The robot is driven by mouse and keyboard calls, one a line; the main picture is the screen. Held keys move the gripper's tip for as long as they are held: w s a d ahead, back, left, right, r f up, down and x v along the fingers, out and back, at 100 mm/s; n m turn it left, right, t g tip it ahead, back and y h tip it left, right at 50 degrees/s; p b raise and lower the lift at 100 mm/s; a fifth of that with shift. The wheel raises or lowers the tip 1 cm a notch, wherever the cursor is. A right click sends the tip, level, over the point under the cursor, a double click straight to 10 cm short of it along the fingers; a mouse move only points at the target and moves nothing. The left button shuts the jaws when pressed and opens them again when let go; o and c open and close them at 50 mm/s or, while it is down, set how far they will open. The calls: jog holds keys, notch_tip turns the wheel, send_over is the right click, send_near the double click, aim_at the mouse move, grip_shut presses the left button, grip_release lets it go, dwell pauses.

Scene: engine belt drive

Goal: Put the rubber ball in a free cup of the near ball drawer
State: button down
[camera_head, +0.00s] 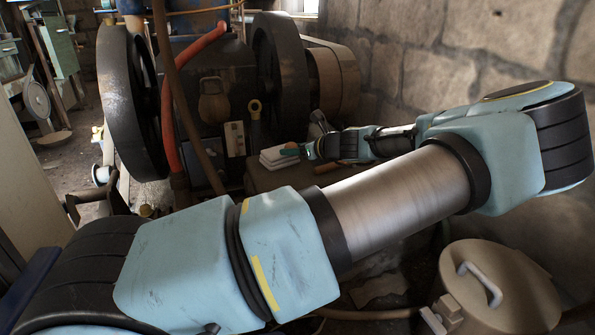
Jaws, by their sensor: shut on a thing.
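My gripper (303,151) is far from the camera, at the end of my arm, low over the brown bench top in front of the engine. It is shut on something. A small dark green thing (289,152) shows at its tips. It is too small and too dark to tell whether this is the rubber ball. I cannot make out the near ball drawer or its cups. My own arm covers much of the middle and lower picture.
White folded cloths or papers (275,160) lie beside the gripper. The engine with its large dark flywheels (278,80) and a red hose (170,95) stands behind. A stone wall (430,60) is at the right. A beige lidded can (520,290) stands at lower right.

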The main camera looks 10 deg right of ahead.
aim_at(286, 165)
notch_tip(286, 165, down, 5)
jog(key=shift+f+b, duration=0.2)
jog(key=shift+b, duration=0.65)
jog(key=shift+c, duration=1.8)
grip_release()
jog(key=shift+r, duration=0.1)
